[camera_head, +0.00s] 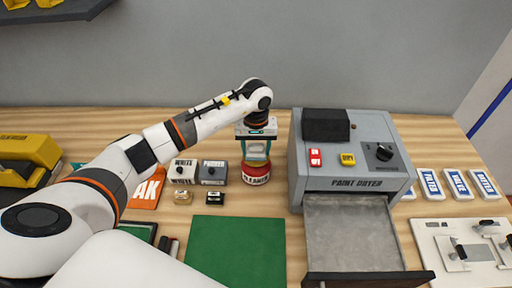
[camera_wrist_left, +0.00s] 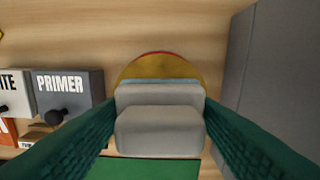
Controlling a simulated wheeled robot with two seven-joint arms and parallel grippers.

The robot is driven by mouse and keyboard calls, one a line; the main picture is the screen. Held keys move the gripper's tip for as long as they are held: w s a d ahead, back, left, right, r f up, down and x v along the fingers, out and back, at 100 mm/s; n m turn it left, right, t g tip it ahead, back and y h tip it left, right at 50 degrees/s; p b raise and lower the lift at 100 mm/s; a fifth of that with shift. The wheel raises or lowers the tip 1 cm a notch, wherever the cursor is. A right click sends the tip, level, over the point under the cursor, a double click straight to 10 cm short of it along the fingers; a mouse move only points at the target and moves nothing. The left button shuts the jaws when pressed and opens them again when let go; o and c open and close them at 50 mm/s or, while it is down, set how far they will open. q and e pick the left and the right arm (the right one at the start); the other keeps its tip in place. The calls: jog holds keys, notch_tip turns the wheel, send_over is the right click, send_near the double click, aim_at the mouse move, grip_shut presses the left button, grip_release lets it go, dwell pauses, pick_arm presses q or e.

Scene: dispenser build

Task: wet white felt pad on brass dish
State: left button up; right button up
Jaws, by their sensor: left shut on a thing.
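My left gripper (camera_head: 257,154) points down above the red dispenser (camera_head: 256,178), whose front label is partly readable as a cleaner. It is shut on a whitish block, the felt pad (camera_wrist_left: 160,132), gripped between the green fingers in the left wrist view. The round brass dish (camera_wrist_left: 158,67) with a red rim lies under the pad there, and the pad hides its near part. The pad is at or just over the dish; I cannot tell whether they touch. My right gripper is not in view.
The grey paint dryer (camera_head: 350,155) stands close right of the gripper, its drawer (camera_head: 350,232) pulled out. White and primer boxes (camera_head: 212,172) stand to the left. A green mat (camera_head: 236,248) lies in front. White labelled blocks (camera_head: 457,185) are at right.

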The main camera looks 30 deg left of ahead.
aim_at(256, 144)
pick_arm(q)
jog(key=shift+r+p, duration=1.4)
jog(key=shift+r, duration=1.95)
